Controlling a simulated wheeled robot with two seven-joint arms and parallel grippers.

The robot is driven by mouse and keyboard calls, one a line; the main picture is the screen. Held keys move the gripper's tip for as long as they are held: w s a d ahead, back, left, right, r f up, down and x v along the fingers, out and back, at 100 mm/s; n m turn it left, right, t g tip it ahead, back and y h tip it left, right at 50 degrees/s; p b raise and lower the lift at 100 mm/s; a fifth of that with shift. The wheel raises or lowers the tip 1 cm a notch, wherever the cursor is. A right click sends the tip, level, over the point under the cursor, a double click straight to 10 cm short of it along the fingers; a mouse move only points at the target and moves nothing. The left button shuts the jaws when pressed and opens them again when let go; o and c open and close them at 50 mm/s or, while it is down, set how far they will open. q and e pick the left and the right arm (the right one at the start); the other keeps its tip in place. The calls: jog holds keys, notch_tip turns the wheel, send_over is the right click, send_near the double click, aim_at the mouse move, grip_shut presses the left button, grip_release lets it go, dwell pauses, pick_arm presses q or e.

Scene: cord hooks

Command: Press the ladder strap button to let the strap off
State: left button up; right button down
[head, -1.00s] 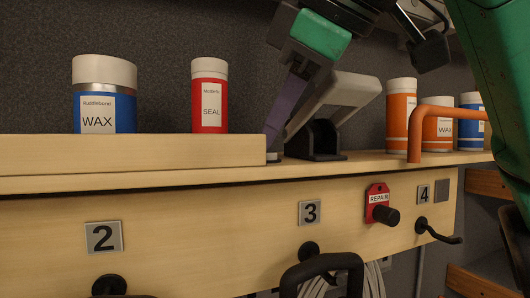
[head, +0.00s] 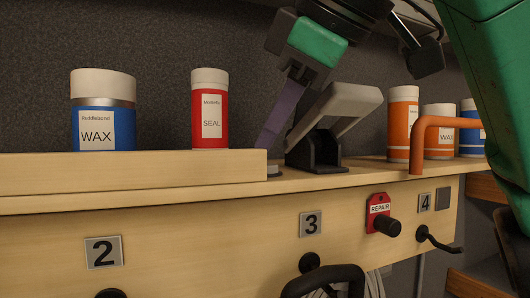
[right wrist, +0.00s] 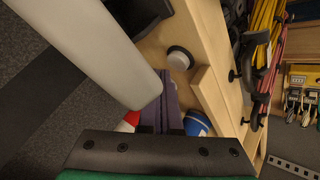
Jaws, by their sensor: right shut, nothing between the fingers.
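A small round button with a pale cap and dark collar (right wrist: 178,58) stands on the wooden shelf. It also shows in the head view (head: 274,169), at the right end of the wooden rail. My right gripper (head: 264,146) reaches down with its purple fingers shut and empty. The fingertips are close to the button; I cannot tell whether they touch it. In the right wrist view the fingers (right wrist: 163,88) point towards the button. A grey lever on a black bracket (head: 325,150) stands just right of the fingers. I cannot make out a strap or ladder. My left gripper is not in view.
A blue wax can (head: 103,128) and a red seal can (head: 209,110) stand behind the rail (head: 130,168). Orange cans (head: 403,110) and an orange bent bar (head: 416,150) are at the right. Hooks and a red repair tag (head: 377,205) are on the front board.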

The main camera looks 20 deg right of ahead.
aim_at(272, 165)
jog(key=shift+s, duration=0.1)
jog(key=shift+r, duration=0.25)
notch_tip(272, 165, up, 3)
jog(key=shift+f+p, duration=0.2)
jog(key=shift+p, duration=0.75)
jog(key=shift+r, duration=1.05)
